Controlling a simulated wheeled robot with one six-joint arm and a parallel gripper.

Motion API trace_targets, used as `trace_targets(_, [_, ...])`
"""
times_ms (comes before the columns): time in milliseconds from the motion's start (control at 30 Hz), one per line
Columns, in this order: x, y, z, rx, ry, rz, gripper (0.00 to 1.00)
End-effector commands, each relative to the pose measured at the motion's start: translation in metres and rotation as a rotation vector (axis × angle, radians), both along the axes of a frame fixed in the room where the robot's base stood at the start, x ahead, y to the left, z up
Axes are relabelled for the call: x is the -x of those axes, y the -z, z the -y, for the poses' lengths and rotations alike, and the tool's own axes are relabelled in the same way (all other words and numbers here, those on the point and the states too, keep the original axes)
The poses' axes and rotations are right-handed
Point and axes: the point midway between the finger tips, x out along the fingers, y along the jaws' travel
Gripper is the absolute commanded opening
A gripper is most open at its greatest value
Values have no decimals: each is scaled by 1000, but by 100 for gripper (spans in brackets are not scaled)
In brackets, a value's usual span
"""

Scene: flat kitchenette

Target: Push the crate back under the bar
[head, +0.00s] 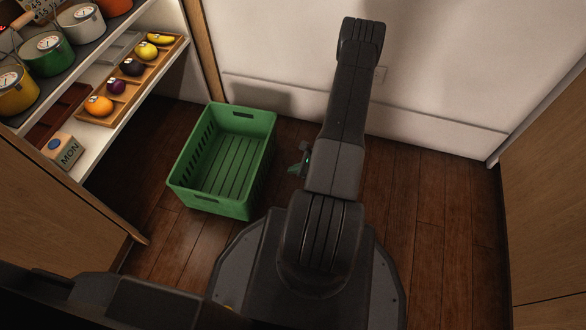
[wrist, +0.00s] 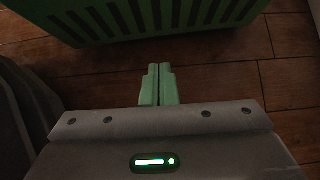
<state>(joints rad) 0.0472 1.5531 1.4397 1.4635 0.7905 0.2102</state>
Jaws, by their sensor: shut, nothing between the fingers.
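The green slatted crate (head: 225,165) stands upright and empty on the wooden floor, left of my arm in the head view. Its slotted side wall (wrist: 150,18) fills the top of the wrist view. My gripper (head: 298,163) is low beside the crate's right side in the head view, partly hidden by my arm. In the wrist view the green fingertips (wrist: 158,72) are together and empty, pointing at the crate's wall. A small gap of floor seems to show between fingertips and crate. No bar can be made out for certain.
An open shelf unit on the left holds several pots (head: 48,52), a wooden tray (head: 130,82) of fruit and a box marked MON (head: 64,152). A white wall (head: 270,50) is behind. A wooden cabinet (head: 545,190) stands at the right. Floor (head: 430,200) is clear right of my arm.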

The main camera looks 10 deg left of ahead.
Motion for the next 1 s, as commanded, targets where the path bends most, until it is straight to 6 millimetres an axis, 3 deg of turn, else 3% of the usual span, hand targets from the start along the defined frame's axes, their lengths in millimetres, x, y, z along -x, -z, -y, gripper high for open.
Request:
trace_targets(33, [0,12,-8,1,-5,-1,0])
trace_targets(333, [-3,58,-54,0,-5,-1,0])
trace_targets(600, [-7,55,-86,0,-4,1,0])
trace_targets(1000, [-8,53,-93,0,-1,0,0])
